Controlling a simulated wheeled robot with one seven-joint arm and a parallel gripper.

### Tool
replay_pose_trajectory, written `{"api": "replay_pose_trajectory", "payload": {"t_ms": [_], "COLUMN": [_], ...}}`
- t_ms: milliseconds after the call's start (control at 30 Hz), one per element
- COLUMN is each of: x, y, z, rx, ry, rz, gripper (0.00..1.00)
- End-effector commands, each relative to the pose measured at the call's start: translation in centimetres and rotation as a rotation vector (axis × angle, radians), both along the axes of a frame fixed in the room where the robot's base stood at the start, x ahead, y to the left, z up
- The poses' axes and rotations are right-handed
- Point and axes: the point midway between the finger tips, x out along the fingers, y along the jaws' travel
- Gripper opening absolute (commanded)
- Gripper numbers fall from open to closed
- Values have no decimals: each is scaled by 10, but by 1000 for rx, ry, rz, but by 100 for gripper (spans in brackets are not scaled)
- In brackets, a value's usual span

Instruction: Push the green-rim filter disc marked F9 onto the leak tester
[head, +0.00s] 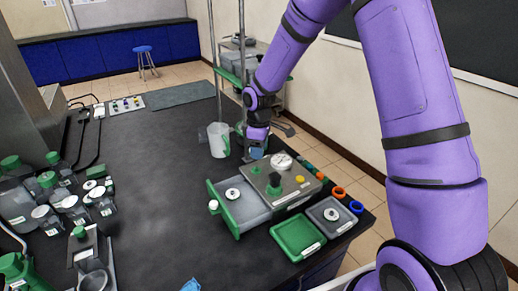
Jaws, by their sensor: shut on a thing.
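The leak tester (295,193) is a grey box with a round white gauge (281,160), a green part and a yellow button on top. My gripper (257,154) points down at its back left corner, just left of the gauge. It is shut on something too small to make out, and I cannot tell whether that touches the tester. I cannot read an F9 mark on any disc. Several coloured rings lie in a row along the tester's right side, among them a green one (309,169). A white disc (232,194) sits in the grey, green-fronted drawer (250,210) at the tester's left.
A green tray (298,238) and a grey tray (335,225) holding a white ringed disc stand in front of the tester. A clear jug (218,140) stands left of my gripper. The middle of the dark bench (150,175) is clear.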

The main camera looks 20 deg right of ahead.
Motion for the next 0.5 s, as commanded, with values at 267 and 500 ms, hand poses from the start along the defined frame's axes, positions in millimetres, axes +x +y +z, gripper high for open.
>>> {"api": "replay_pose_trajectory", "payload": {"t_ms": [267, 500], "x": [-1, 0], "y": [0, 0], "z": [-24, -43], "rx": [-1, 0], "ry": [2, 1], "rz": [-1, -2], "gripper": [29, 29]}}
